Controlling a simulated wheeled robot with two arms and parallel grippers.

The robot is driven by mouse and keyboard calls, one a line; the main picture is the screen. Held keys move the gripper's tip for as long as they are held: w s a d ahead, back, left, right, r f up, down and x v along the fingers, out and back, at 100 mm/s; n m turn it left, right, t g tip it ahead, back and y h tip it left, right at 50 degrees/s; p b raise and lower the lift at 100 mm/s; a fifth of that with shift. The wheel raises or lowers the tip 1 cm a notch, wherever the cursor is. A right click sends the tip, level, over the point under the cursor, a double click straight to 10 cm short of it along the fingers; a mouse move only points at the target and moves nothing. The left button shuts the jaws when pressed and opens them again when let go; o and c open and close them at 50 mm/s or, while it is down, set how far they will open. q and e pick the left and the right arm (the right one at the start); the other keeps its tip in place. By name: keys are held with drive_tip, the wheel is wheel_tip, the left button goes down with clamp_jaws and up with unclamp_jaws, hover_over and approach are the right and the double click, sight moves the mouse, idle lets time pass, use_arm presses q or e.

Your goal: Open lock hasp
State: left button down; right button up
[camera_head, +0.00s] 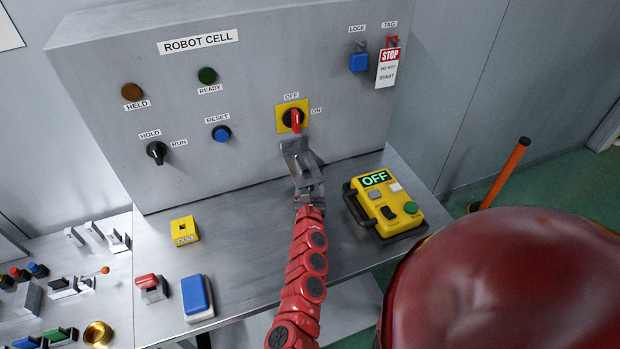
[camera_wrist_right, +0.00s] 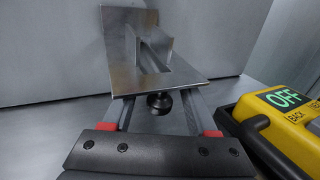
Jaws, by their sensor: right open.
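The grey metal hasp (camera_head: 298,157) is on the cell's front panel, just below the red-handled rotary switch (camera_head: 293,118) on its yellow plate. In the right wrist view the hasp (camera_wrist_right: 140,75) is a bent plate with a slot-like opening. A dark round knob (camera_wrist_right: 158,102) shows under its near edge. My right gripper (camera_head: 309,195) is at the hasp's lower end. In the wrist view the right gripper (camera_wrist_right: 157,110) is open, its fingers on either side of the knob. Contact with the hasp is unclear. My left gripper is not in view.
A yellow pendant (camera_head: 384,208) reading OFF stands close to the right of my gripper. A blue padlock (camera_head: 358,62) and a STOP tag (camera_head: 387,68) hang at the panel's upper right. A yellow key block (camera_head: 184,230) and blue-topped box (camera_head: 197,296) are to the left.

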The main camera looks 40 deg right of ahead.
clamp_jaws()
idle(1.4)
